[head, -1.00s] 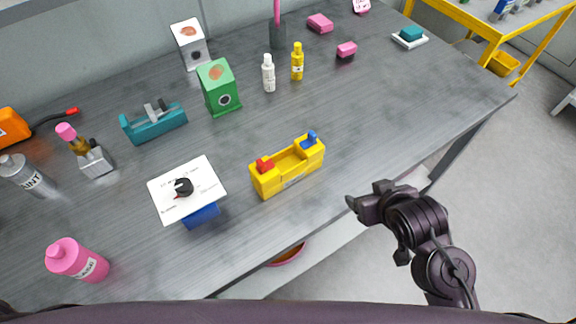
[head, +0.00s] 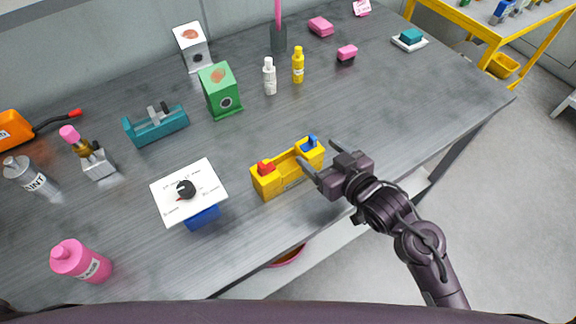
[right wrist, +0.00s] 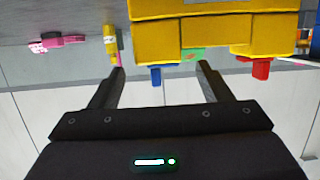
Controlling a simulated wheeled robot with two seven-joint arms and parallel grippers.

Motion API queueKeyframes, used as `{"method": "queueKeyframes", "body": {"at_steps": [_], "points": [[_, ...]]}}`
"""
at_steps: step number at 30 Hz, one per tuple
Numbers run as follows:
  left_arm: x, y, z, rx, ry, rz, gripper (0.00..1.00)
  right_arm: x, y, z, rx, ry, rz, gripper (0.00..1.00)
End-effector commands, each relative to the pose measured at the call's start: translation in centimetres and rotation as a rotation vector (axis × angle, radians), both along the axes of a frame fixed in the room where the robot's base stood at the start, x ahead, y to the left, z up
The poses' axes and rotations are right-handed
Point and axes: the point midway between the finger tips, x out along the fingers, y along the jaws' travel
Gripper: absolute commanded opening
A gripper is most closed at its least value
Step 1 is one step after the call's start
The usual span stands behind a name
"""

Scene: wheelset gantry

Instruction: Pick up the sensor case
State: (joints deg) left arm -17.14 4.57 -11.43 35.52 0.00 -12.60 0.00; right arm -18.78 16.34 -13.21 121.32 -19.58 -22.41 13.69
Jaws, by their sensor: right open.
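The sensor case appears to be the yellow case (head: 272,183) with a red block and a blue block on its top. It stands upright on the grey table, near the front edge. My right gripper (head: 318,155) is open and empty, with its fingers at the case's right, blue-block end. In the right wrist view, the yellow case (right wrist: 205,35) appears upside down beyond the open fingers (right wrist: 160,68). Its blue block lies between the fingertips in that picture; contact cannot be told. My left gripper is not in view.
The grey table (head: 385,115) is clear to the right of the case. A dial box (head: 200,215) stands left of it, and a green box (head: 220,92) stands behind. White (head: 269,78) and yellow (head: 298,66) bottles stand farther back. A pink bottle (head: 80,262) is at front left.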

Motion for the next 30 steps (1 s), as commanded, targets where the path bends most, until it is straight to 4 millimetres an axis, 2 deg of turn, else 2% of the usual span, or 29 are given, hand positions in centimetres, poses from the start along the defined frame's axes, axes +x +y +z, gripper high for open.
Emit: {"method": "queueKeyframes", "body": {"at_steps": [1, 6, 14, 30], "points": [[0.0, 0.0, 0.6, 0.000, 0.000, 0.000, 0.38, 0.7, 0.4, 0.1, 0.003, 0.001, -0.001, 0.72], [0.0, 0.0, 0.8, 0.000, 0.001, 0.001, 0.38, 2.2, 1.4, -0.7, 0.001, 0.001, -0.003, 0.72], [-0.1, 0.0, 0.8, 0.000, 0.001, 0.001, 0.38, 2.4, 1.6, -0.9, -0.002, 0.000, -0.001, 0.72], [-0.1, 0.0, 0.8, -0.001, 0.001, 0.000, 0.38, 2.4, 1.5, -0.9, -0.002, 0.000, -0.002, 0.02]]}}
